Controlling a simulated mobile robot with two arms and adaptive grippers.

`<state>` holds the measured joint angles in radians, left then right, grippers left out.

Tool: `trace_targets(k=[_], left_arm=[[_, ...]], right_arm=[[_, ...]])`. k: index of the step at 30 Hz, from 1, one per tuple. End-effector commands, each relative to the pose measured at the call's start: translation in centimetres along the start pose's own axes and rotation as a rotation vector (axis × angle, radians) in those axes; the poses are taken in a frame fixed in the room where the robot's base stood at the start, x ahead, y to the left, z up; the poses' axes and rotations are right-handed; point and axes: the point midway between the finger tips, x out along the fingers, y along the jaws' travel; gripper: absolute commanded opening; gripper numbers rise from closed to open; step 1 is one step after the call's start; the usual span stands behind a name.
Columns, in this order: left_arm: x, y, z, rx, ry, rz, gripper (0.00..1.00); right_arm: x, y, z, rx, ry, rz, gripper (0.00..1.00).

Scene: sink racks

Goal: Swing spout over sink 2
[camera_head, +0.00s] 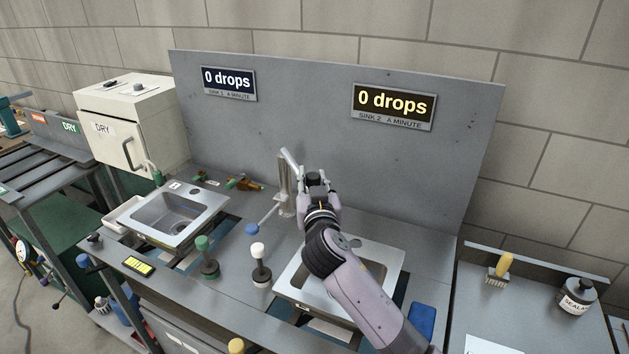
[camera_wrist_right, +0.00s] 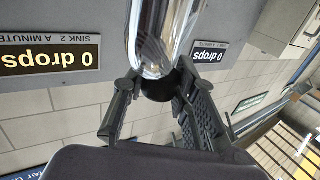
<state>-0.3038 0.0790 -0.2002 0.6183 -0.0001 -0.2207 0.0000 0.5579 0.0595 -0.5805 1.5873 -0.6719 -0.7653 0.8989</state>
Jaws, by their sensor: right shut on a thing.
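The chrome spout shows large in the right wrist view (camera_wrist_right: 160,35), its dark rounded end between the fingers of my right gripper (camera_wrist_right: 157,85). In the head view the faucet column (camera_head: 284,188) stands behind the sinks, and my right gripper (camera_head: 316,178) is beside its top on the right. The gripper is shut on the spout. A lever with a blue knob (camera_head: 252,229) sticks out to the left of the column. Sink 2 (camera_head: 292,281) lies at the right, partly hidden by my right arm. Sink 1 (camera_head: 160,221) lies at the left. My left gripper is out of view.
A grey back panel carries two signs reading 0 drops, for sink 1 (camera_head: 229,83) and sink 2 (camera_head: 392,107). A green-topped plunger (camera_head: 207,257) and a white-topped one (camera_head: 260,265) stand between the sinks. A brush (camera_head: 499,270) and jar (camera_head: 576,297) are at the right.

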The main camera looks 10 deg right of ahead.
Motion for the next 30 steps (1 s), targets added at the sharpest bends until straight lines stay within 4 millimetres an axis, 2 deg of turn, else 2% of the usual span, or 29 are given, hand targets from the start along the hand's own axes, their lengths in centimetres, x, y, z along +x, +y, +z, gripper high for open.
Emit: trace_targets(k=[3,4,13,23,26,30], left_arm=[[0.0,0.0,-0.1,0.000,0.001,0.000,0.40],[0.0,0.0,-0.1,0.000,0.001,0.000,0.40],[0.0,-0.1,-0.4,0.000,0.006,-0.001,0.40],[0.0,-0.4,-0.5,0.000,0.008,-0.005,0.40],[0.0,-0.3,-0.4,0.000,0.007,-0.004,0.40],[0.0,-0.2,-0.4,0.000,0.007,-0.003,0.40]], right_arm=[[0.0,-0.1,-0.3,-0.001,0.007,-0.003,0.00],[0.0,-0.1,-0.3,0.000,0.007,-0.003,0.27],[0.0,-0.1,-0.2,0.000,0.004,-0.002,0.47],[-0.2,-0.1,-0.1,0.001,0.003,-0.003,0.47],[-0.9,-0.1,-0.1,0.002,0.003,-0.003,0.47],[-2.9,-0.1,0.0,0.004,0.002,-0.003,0.47]])
